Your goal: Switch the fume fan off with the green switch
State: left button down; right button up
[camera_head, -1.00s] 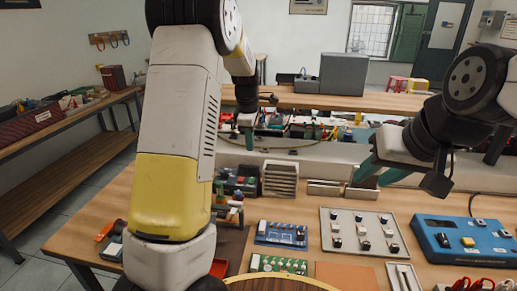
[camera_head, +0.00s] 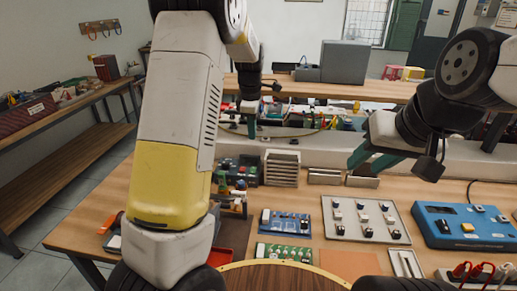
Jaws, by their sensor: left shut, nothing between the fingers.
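A dark box (camera_head: 248,176) with small green and red parts stands on the workbench, left of the grey slotted rack; my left arm partly hides it. I cannot tell for certain whether one of its green parts is the green switch, and I cannot make out a fan. My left gripper (camera_head: 251,131) points down above and beyond this box, shut and empty, apart from the bench things. My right gripper (camera_head: 373,158) is open and empty, its teal fingers spread above the back of the bench.
A grey slotted rack (camera_head: 282,168), blue board (camera_head: 285,223), green board (camera_head: 284,252), light switch panel (camera_head: 365,219) and blue instrument box (camera_head: 464,227) occupy the bench. Red plugs (camera_head: 474,271) lie at front right. My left arm blocks much of the left bench.

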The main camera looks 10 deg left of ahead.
aim_at(254, 168)
pick_arm(q)
jog(key=f, duration=0.4)
jog(key=w+f, duration=0.1)
jog(key=f, duration=0.8)
jog(key=shift+w+f, duration=0.35)
jog(key=shift+f, duration=0.05)
